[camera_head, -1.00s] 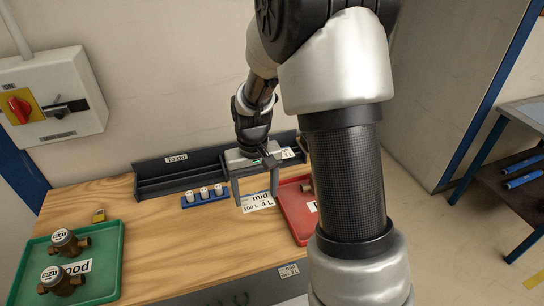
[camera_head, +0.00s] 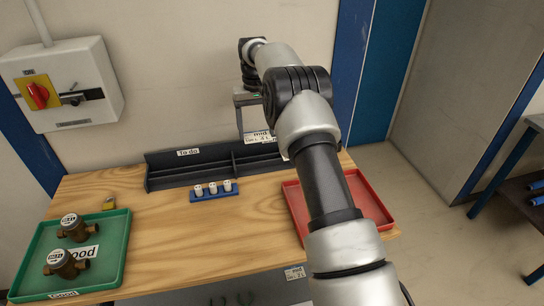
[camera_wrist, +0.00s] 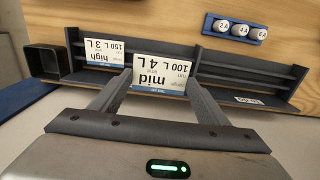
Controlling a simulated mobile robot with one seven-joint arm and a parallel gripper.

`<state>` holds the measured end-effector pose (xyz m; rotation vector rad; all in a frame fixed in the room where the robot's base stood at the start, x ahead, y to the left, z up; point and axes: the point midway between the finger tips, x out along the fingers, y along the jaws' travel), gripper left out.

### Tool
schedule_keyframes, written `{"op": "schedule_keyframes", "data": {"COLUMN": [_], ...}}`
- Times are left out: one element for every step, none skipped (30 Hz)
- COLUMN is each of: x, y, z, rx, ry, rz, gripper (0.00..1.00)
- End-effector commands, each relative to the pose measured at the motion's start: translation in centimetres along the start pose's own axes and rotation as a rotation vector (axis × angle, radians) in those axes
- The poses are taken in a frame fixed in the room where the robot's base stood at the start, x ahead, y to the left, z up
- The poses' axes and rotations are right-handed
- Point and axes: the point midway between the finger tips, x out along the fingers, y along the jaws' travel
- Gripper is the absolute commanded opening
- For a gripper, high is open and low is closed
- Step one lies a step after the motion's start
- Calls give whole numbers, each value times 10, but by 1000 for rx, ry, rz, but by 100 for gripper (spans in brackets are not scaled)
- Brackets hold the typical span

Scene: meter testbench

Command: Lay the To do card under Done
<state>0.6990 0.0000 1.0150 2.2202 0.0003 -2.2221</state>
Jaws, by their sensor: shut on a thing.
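My gripper (camera_head: 256,128) is shut on the white "mid 100 L 4 L" card (camera_wrist: 162,72), which has a blue strip. The card also shows in the head view (camera_head: 260,137), upright over the back edge of the dark rack (camera_head: 160,180). The "To do" label (camera_head: 188,152) is on the rack's left half; in the wrist view it is upside down at the right (camera_wrist: 248,100). A "high 150 L 3 L" card (camera_wrist: 108,50) stands in the rack's other half. No Done label is readable. I cannot tell whether the held card touches the rack.
A blue strip with white numbered caps (camera_head: 214,194) lies before the rack. A green tray (camera_head: 115,262) with brass meters is at left, a red tray (camera_head: 372,200) at right, partly behind my arm. A dark square holder (camera_wrist: 45,62) adjoins the rack.

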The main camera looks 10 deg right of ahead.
Motion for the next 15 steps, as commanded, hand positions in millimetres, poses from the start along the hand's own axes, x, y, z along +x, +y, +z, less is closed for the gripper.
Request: {"op": "schedule_keyframes", "data": {"x": [9,14,22,27,31,36,40,42,45,46,48,52,55,60,66], "y": [0,0,0,0,0,0,0,0,0,0,0,0,0,0,0], "z": [0,0,0,0,0,0,0,-1,-1,-1,-1,-1,-1,0,0], "rx": [0,1,1,1,1,1,1,1,1,1,1,1,1,1,1], "ry": [-3,-3,-4,-3,-3,-3,-1,0,0,0,0,0,0,-1,-3], "rz": [0,0,0,0,0,0,0,0,0,0,0,0,0,0,0], "gripper": [22,22,22,22,22,22,22,22,22,22,22,22,22,22,22]}}
